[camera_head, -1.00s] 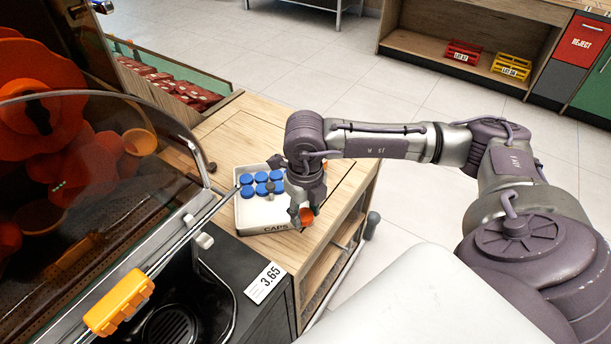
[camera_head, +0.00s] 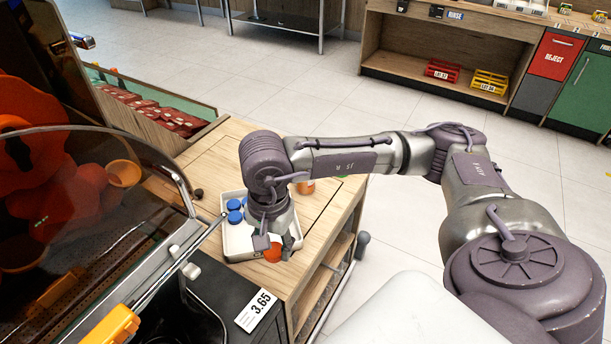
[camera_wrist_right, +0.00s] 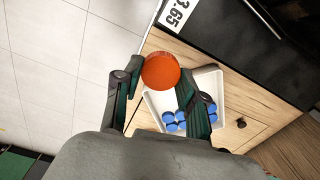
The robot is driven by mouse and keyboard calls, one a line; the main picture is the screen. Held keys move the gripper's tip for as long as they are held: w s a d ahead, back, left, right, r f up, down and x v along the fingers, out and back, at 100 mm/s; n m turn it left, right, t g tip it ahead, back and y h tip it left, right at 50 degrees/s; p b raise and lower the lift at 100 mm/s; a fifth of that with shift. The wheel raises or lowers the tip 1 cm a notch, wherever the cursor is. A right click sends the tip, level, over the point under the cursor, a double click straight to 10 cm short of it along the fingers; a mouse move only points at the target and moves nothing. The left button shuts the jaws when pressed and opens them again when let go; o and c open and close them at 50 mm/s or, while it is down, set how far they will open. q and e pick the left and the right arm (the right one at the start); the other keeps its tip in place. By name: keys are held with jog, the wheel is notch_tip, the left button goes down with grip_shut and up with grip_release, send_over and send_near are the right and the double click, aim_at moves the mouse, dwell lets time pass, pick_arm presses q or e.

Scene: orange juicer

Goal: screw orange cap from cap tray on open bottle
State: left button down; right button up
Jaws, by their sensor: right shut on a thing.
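My right gripper (camera_head: 270,247) is shut on an orange cap (camera_head: 272,252). It holds the cap over the front part of the white cap tray (camera_head: 236,254). In the right wrist view the orange cap (camera_wrist_right: 161,71) sits between the two fingers, its round flat face to the camera. Several blue caps (camera_wrist_right: 174,121) lie in the tray, and a few show in the head view (camera_head: 235,211), the others hidden by my gripper. A small orange thing (camera_head: 306,187) stands on the table behind my right arm, mostly hidden; I cannot tell if it is the bottle. My left gripper is not in view.
The wooden table (camera_head: 225,150) has bare room behind the tray. The juicer's clear cover (camera_head: 120,170) is close on the left. A black surface with a 3.65 price tag (camera_head: 254,310) is in front. Open floor lies to the right.

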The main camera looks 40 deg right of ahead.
jog(key=n, duration=0.2)
jog(key=a+r+n, duration=0.1)
jog(key=n, duration=0.4)
jog(key=shift+s+a+r, duration=0.2)
jog(key=shift+s+a, duration=0.05)
jog(key=shift+s, duration=0.15)
jog(key=n, duration=0.3)
jog(key=r+n, duration=0.1)
jog(key=n, duration=0.1)
jog(key=shift+s+a, duration=0.35)
